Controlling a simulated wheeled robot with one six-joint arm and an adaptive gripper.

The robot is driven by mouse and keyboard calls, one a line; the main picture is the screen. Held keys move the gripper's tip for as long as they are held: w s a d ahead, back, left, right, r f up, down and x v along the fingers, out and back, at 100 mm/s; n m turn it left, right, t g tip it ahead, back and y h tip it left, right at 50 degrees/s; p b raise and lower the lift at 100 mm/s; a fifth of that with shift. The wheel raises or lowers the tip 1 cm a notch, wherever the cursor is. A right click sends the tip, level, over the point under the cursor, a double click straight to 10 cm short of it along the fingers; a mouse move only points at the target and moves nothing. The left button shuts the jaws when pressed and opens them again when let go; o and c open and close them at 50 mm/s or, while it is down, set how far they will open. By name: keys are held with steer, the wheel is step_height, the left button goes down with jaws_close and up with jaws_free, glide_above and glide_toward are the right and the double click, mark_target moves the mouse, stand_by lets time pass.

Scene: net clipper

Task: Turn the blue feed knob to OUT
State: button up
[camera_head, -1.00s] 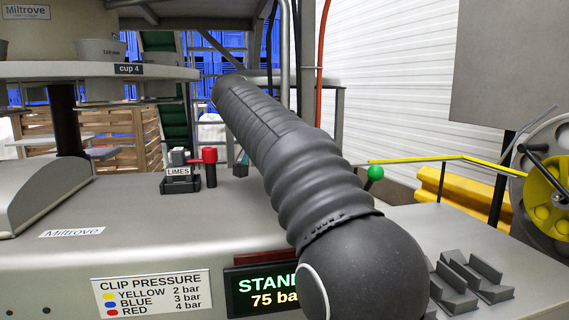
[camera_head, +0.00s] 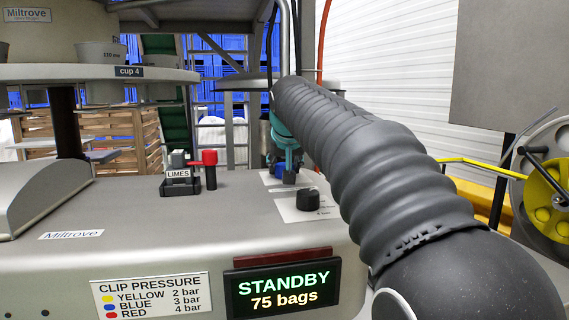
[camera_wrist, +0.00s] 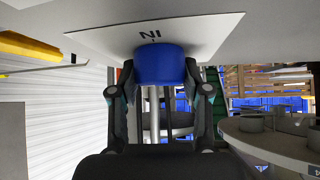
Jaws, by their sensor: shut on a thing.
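The blue feed knob (camera_wrist: 160,62) sits between my two fingers in the wrist view, on a white plate (camera_wrist: 200,32) with the word IN showing upside down. My gripper (camera_wrist: 162,84) is shut on the knob, one finger at each side. In the head view my gripper (camera_head: 287,165) is small and partly hidden by my arm, above the machine top's far part. A bit of the blue knob (camera_head: 279,161) shows there. The OUT mark is not visible, and I cannot read which way the knob points.
A black knob (camera_head: 308,200) on a white plate stands nearer on the machine top. A red-handled part (camera_head: 209,158) by the LIMES label is to the left. The display (camera_head: 282,288) reads STANDBY, 75 bags. A yellow reel (camera_head: 553,200) stands at the right.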

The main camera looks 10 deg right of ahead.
steer(key=n+y+p, duration=0.1)
steer(key=n+y, duration=0.1)
steer(key=n, duration=0.1)
steer(key=shift+d+r+n+y, duration=0.1)
steer(key=shift+d+n+y, duration=0.05)
steer(key=shift+n+y, duration=0.25)
steer(key=n+g+y+p, duration=0.1)
steer(key=n+y, duration=0.1)
steer(key=n, duration=0.1)
steer(key=shift+n+y, duration=0.3)
steer(key=n+g+y, duration=0.2)
steer(key=n, duration=0.1)
steer(key=shift+w+n, duration=0.1)
steer(key=shift+n, duration=0.2)
steer(key=shift+n+g+y, duration=0.9)
steer(key=shift+n+g, duration=0.3)
steer(key=shift+n, duration=0.8)
steer(key=shift+f, duration=0.2)
steer(key=o, duration=1.2)
steer(key=shift+c, duration=0.2)
steer(key=shift+r, duration=0.1)
steer(key=shift+v, duration=3.65)
